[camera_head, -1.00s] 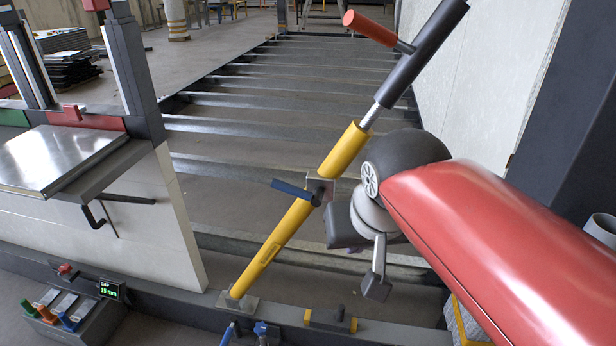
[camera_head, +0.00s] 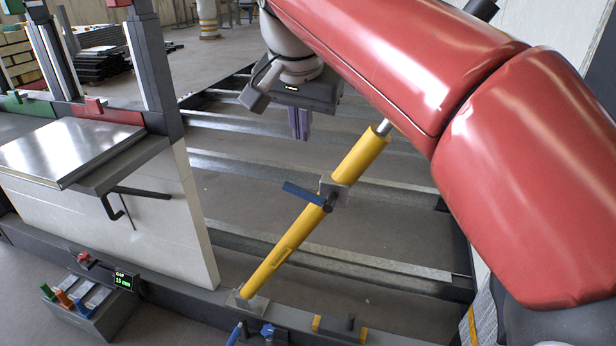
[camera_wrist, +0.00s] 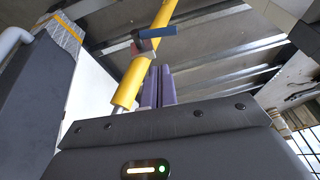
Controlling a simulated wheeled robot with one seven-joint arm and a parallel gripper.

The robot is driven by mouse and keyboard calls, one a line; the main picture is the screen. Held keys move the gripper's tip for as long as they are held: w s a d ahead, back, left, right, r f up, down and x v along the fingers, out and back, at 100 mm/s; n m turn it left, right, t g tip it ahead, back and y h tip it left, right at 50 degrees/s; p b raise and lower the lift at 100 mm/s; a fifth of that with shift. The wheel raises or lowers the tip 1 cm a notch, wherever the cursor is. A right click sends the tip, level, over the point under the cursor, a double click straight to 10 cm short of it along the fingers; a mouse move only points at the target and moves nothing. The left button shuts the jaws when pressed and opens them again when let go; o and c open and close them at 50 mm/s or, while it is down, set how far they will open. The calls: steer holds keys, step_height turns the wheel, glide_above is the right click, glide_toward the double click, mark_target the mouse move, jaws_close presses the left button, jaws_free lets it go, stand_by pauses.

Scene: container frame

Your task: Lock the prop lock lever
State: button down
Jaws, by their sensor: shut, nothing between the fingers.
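The prop (camera_head: 287,246) is a yellow tube leaning up to the right from a foot plate on the frame's front beam. Its blue lock lever (camera_head: 304,194) sits at a bracket midway along the tube and points to the upper left in the head view. In the wrist view the lever (camera_wrist: 157,32) lies across the yellow tube (camera_wrist: 135,75). My gripper (camera_head: 300,138) is shut and empty, with its purple fingers pointing down. It appears above and left of the lever in the head view, apart from it. My arm hides the prop's upper end.
A metal plate on a table (camera_head: 85,150) and a white panel (camera_head: 110,222) stand at the left. A black bent handle (camera_head: 125,195) sticks out from there. A small display box (camera_head: 123,281) and coloured levers (camera_head: 75,299) are at the lower left. Steel crossbars (camera_head: 240,157) lie behind the prop.

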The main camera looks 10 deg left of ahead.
steer(key=b, duration=0.2)
glide_toward(300, 188)
steer(key=x, duration=0.6)
steer(key=shift+w+f, duration=0.15)
steer(key=shift+f, duration=0.1)
